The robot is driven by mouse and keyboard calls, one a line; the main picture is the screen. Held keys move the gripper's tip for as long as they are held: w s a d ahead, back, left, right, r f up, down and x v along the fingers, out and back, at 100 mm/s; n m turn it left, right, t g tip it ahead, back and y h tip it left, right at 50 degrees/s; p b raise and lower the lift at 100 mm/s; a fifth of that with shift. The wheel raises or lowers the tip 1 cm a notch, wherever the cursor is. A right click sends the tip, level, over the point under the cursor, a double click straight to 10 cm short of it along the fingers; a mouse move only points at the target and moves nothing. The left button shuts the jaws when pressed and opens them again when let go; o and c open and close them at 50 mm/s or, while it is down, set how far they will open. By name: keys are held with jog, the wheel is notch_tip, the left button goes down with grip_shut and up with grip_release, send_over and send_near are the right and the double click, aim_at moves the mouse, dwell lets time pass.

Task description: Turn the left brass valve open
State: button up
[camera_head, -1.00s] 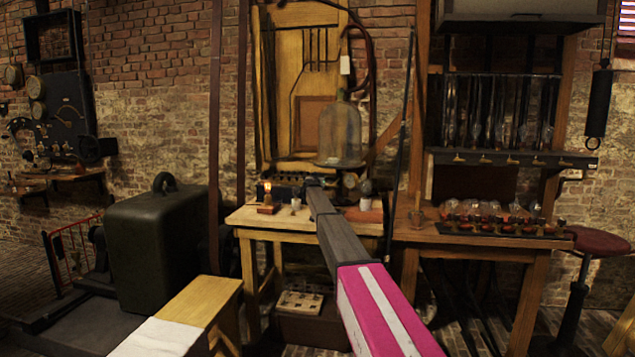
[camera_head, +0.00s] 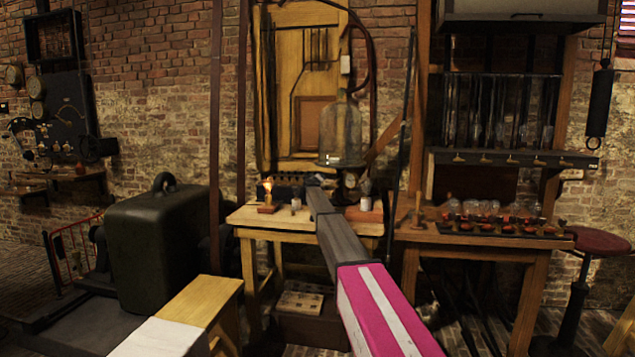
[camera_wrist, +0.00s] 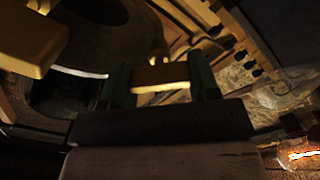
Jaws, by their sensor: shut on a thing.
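In the wrist view, my gripper (camera_wrist: 160,80) has its two green-sided fingers on either side of a short brass valve handle (camera_wrist: 160,75) and is shut on it. A second brass handle (camera_wrist: 30,38) shows larger at the upper left of that view, apart from my fingers. In the head view, my arm reaches to the workbench, and my gripper (camera_head: 314,181) is small and dark below the glass bell jar (camera_head: 340,137). The brass valves cannot be made out in the head view. How far the held handle is turned cannot be told.
A small lit lamp (camera_head: 267,192) stands on the workbench (camera_head: 247,216) left of my gripper; a glowing bulb (camera_wrist: 302,155) is at the wrist view's lower right. A wooden block with a bulb (camera_head: 365,205) is to the right. A rack bench (camera_head: 480,236) stands further right.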

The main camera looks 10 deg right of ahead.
jog(key=n, duration=0.4)
jog(key=shift+a+f+n, duration=0.1)
jog(key=shift+n, duration=2.1)
jog(key=shift+f, duration=0.1)
jog(key=o, duration=0.9)
jog(key=v, duration=1)
jog(key=shift+s+a, duration=0.1)
jog(key=shift+s, duration=0.3)
